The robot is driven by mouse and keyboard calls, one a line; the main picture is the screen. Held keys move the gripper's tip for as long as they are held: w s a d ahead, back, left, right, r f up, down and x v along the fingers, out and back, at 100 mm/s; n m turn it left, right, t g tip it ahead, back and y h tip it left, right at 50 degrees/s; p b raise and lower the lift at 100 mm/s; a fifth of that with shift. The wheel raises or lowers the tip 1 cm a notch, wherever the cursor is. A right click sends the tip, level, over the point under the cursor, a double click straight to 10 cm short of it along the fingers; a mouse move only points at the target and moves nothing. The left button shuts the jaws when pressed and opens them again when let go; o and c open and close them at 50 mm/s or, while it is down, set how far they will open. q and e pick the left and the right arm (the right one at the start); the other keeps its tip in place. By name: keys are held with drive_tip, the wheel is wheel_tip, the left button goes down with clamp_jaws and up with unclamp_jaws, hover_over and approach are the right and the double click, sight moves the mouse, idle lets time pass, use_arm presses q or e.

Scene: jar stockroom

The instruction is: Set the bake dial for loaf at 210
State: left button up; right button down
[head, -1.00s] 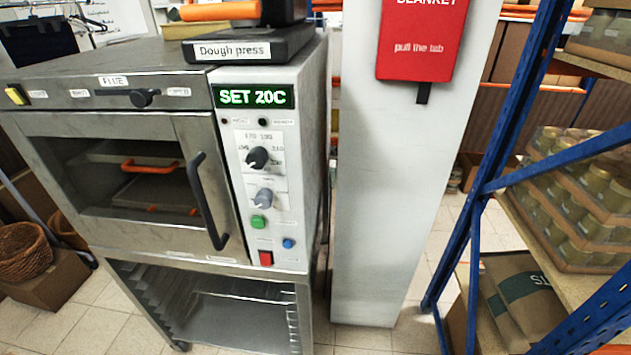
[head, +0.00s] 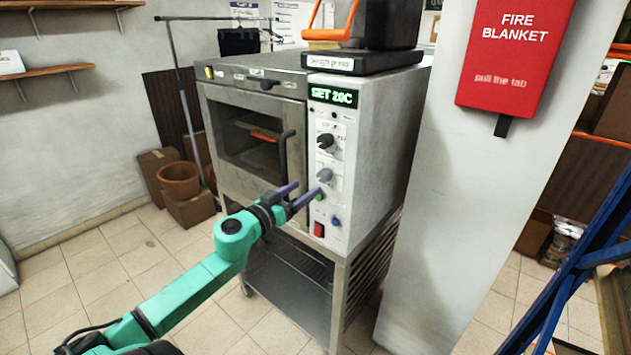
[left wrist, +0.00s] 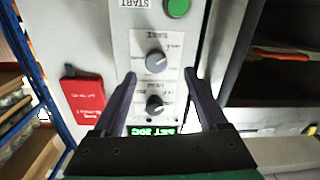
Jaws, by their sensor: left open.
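The oven's control panel (head: 345,140) carries an upper black dial (head: 325,141) and a lower grey dial (head: 324,175). The printed scale around the black dial is too small to read now. Above them a green display (head: 334,96) reads "SET 20C". My left gripper (head: 307,190) is open and empty in front of the panel, low near the grey dial. In the left wrist view, turned upside down, the grey dial (left wrist: 157,62) shows between the fingertips, and the black dial (left wrist: 154,105) lies between the fingers, nearer the palm. My right gripper is out of view.
A green button (left wrist: 177,8), a blue button (head: 336,221) and a red switch (head: 319,230) sit below the dials. The oven door handle (head: 284,158) juts out left of the panel. A white pillar with a fire blanket (head: 515,55) stands right; a blue rack (head: 580,265) is beyond.

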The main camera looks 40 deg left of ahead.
sight(321, 178)
use_arm(q)
drive_tip(key=w, duration=0.4)
drive_tip(key=shift+w+d+r, duration=0.25)
drive_tip(key=shift+d+r, duration=0.1)
drive_tip(key=shift+w+a+f, duration=0.25)
drive_tip(key=shift+w+a, duration=0.05)
drive_tip(key=shift+w, duration=0.4)
drive_tip(key=shift+s+d, duration=0.1)
drive_tip(key=shift+c, duration=0.3)
drive_tip(key=shift+r, duration=0.1)
drive_tip(key=c, duration=0.6)
clamp_jaws()
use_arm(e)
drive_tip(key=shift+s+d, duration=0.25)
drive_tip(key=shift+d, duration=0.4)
